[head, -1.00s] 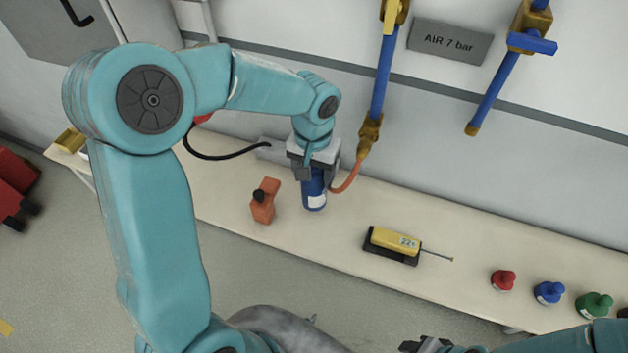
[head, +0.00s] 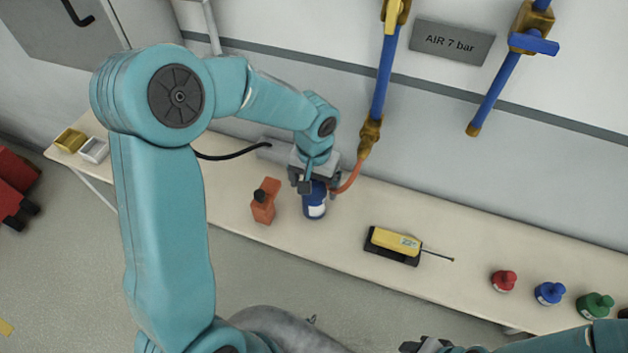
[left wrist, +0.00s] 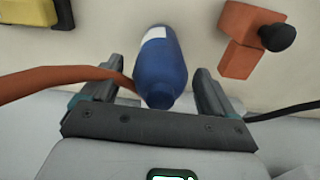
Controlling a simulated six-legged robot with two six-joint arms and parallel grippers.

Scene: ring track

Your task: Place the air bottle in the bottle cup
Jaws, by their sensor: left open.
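The air bottle is a blue bottle (head: 315,208) with a white label, upright at the bench's back half beside an orange tool. My left gripper (head: 312,184) is over its upper part, pointing down. In the left wrist view the bottle (left wrist: 160,68) lies between the two spread fingers (left wrist: 158,90), with a gap visible on its right side; contact on the left is unclear. I cannot make out a bottle cup; the bottle's base may hide it. My right gripper (head: 425,346) shows only partly at the bottom edge; its jaw state is unclear.
An orange tool (head: 264,203) stands just left of the bottle. An orange hose (head: 349,178) passes close on the right. A yellow device (head: 394,243) lies farther right, then red (head: 504,280), blue (head: 549,292) and green (head: 595,305) knobs. Bench (head: 345,255) is clear in front.

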